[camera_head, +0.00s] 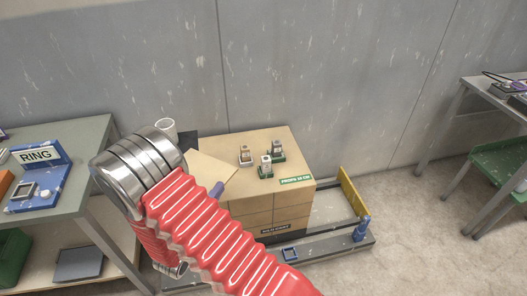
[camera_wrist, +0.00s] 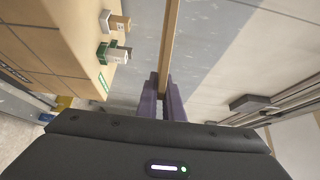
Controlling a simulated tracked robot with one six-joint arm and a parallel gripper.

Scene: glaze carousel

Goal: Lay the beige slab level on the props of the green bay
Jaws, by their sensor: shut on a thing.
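The beige slab (camera_head: 205,171) is in the head view, left of the props, its near part hidden behind my red-sleeved arm. In the wrist view the slab (camera_wrist: 169,45) shows edge-on as a narrow strip. My gripper (camera_wrist: 163,84) is shut on it, with purple fingers on both sides; one finger also shows in the head view (camera_head: 216,190).
The block stack (camera_head: 262,212) stands on a low grey platform (camera_head: 330,246) with a yellow rail (camera_head: 352,192) at right. A white cup (camera_head: 167,127) is behind my arm. A table with a RING box (camera_head: 40,178) is left; another table (camera_head: 500,92) is far right.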

